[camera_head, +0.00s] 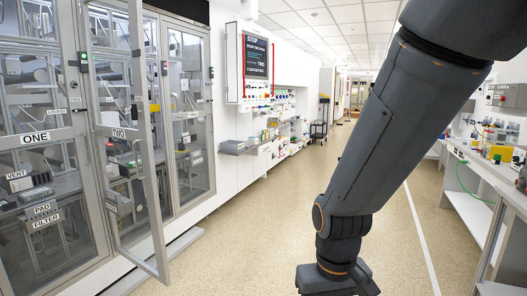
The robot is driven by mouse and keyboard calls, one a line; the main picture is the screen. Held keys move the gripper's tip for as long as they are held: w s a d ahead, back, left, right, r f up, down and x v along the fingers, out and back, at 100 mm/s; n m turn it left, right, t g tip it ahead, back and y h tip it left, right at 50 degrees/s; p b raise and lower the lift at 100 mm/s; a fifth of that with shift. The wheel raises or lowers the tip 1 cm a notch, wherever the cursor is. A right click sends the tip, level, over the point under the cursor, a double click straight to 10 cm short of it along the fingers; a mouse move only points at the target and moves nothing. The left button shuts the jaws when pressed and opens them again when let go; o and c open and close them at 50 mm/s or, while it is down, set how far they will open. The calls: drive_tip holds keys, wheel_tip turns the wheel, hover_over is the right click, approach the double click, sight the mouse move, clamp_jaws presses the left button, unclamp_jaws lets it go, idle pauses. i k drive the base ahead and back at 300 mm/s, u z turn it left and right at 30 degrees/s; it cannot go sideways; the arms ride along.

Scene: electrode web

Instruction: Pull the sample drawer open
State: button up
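No drawer here carries a readable "sample" label, so I cannot tell which one is the sample drawer. A grey drawer-like unit (240,147) juts from the white wall below the STOP sign; I cannot tell whether it is open. Grey box fronts also show behind the glass on the left, near the VENT label (19,175) and the PAD FILTER label (45,216). My arm comes down from the upper right. The dark block at its end, likely my gripper's body (337,281), is at the bottom edge, apart from all these; its fingers are out of frame.
A framed glass door (128,134) marked TWO stands swung out from the cabinet, with door ONE (36,138) beside it. A white bench (487,183) with equipment lines the right. A dark cart (318,130) stands far back. The middle aisle floor (270,225) is clear.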

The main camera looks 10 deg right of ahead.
sight(262, 149)
drive_tip(key=z, duration=0.1)
drive_tip(key=i, duration=1.05)
drive_tip(key=z, duration=0.45)
drive_tip(key=i, duration=3.6)
drive_tip(key=u, duration=0.4)
drive_tip(key=i, duration=2.05)
drive_tip(key=u, duration=0.25)
